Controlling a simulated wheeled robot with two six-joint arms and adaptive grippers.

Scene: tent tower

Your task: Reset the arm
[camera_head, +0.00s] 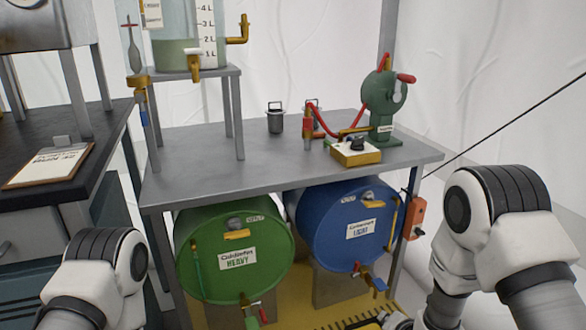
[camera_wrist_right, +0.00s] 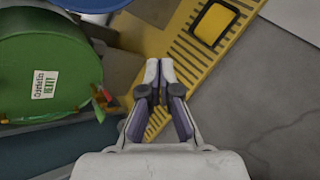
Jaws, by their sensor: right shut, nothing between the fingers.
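My right arm (camera_head: 495,230) comes in from the lower right in the head view, bent at its joint. Its gripper shows clearly in the right wrist view (camera_wrist_right: 159,70), pointing away over a yellow slatted grate, with its fingertips together and nothing between them. My left arm (camera_head: 105,265) shows at the lower left of the head view, but its gripper is out of the picture.
A grey metal table (camera_head: 290,165) stands ahead, carrying a green hand pump (camera_head: 384,100). A green drum (camera_head: 215,278) and a blue drum (camera_head: 335,248) lie below it. The yellow grate (camera_wrist_right: 195,65) is under the right gripper. Bare floor (camera_wrist_right: 275,100) lies right of it.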

